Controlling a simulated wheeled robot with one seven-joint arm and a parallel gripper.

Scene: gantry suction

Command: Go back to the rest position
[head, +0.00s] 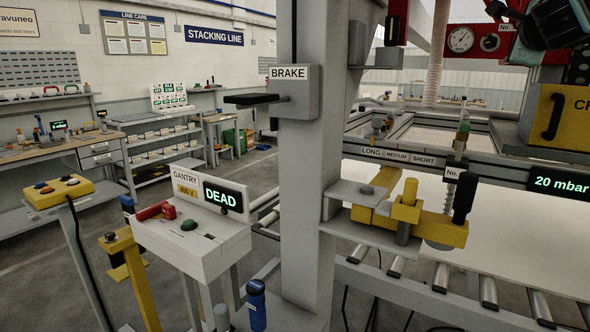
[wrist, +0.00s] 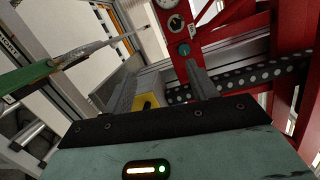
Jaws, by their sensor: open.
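My gripper (wrist: 162,78) is open and empty in the wrist view, its two grey fingers spread apart. Beyond the fingers are a red panel with gauges (wrist: 180,22) and part of a yellow box (wrist: 148,102). In the head view my gripper (head: 508,14) is at the top right edge, partly cut off, in front of the red gauge panel (head: 472,40) and above the yellow box with a black handle (head: 565,117). I cannot tell how far the fingers are from the panel.
A grey column (head: 308,170) with a BRAKE box (head: 298,98) stands mid-view. Left of it is a GANTRY console (head: 190,245) reading DEAD. A roller conveyor (head: 440,277) runs below a yellow clamp (head: 405,210). A green-handled tool (wrist: 35,75) crosses the wrist view's left.

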